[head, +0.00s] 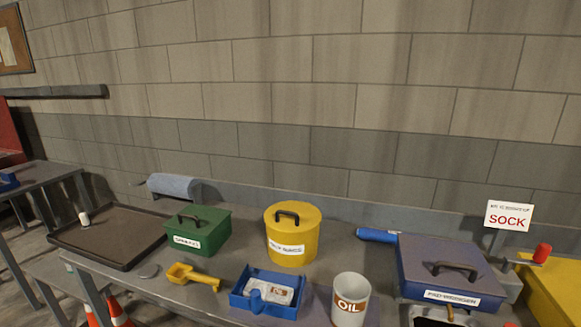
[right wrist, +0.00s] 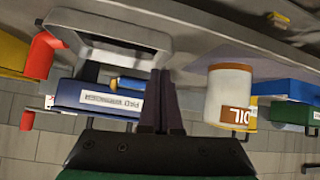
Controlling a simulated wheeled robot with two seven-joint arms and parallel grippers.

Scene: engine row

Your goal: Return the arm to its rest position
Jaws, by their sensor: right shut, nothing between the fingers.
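My right gripper (right wrist: 161,78) shows in the right wrist view, its two dark fingers together and empty. That view is turned upside down. The fingers point toward the bench edge, between a blue lidded box (right wrist: 108,100) and a white mug labelled OIL (right wrist: 229,92). I cannot tell whether they touch anything; no contact shows. In the head view the mug (head: 350,300) stands at the bottom, left of the blue box (head: 448,270). My left gripper is in neither view.
The bench holds a green box (head: 196,231), a yellow lidded tub (head: 292,236), a blue tray (head: 268,292), a yellow scoop (head: 194,277) and a dark tray (head: 110,236). A grey open bin (right wrist: 112,40) lies near my right gripper. A SOCK sign (head: 509,215) stands right.

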